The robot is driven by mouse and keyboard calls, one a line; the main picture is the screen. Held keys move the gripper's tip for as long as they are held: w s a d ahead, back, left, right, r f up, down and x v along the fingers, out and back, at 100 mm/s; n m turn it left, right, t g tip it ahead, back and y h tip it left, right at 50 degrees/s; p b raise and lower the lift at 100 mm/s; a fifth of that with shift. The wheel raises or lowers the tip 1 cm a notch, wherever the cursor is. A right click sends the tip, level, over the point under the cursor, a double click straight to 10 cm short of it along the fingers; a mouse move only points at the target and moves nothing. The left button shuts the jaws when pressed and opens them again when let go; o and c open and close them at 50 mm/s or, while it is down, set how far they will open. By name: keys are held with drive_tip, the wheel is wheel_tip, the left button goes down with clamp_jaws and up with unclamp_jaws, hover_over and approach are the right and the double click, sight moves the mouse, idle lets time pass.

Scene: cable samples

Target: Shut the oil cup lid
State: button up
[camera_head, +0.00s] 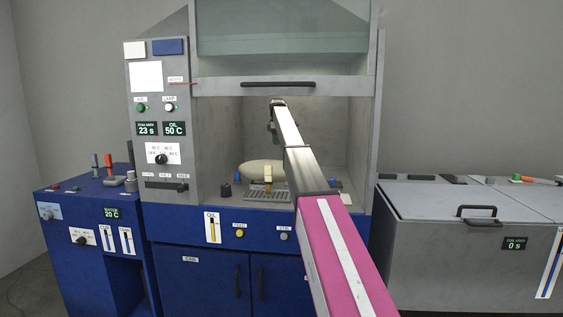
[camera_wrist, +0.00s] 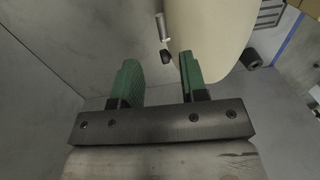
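A cream, rounded piece (camera_head: 262,170) lies inside the hood above its floor; it looks like the oil cup lid, but I cannot tell for sure. In the wrist view a large cream surface (camera_wrist: 211,35) fills the top middle, with a small metal rod and dark tip (camera_wrist: 164,40) at its left edge. My gripper (camera_wrist: 158,66) has two green fingers set apart, with nothing between them. The right finger overlaps the cream surface in the picture; I cannot tell if they touch. In the head view my gripper (camera_head: 273,122) is small and dark inside the hood, above the cream piece. The cup itself is not clearly seen.
The hood's raised glass sash (camera_head: 280,40) hangs over the opening, with a dark handle (camera_head: 278,84) on its lower bar. Grey walls enclose the sides.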

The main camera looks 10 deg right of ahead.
drive_tip(key=f, duration=0.6)
drive_tip(key=s+f, duration=0.1)
drive_tip(key=f, duration=0.3)
drive_tip(key=shift+a+f, duration=0.1)
drive_tip(key=shift+a, duration=0.05)
clamp_jaws()
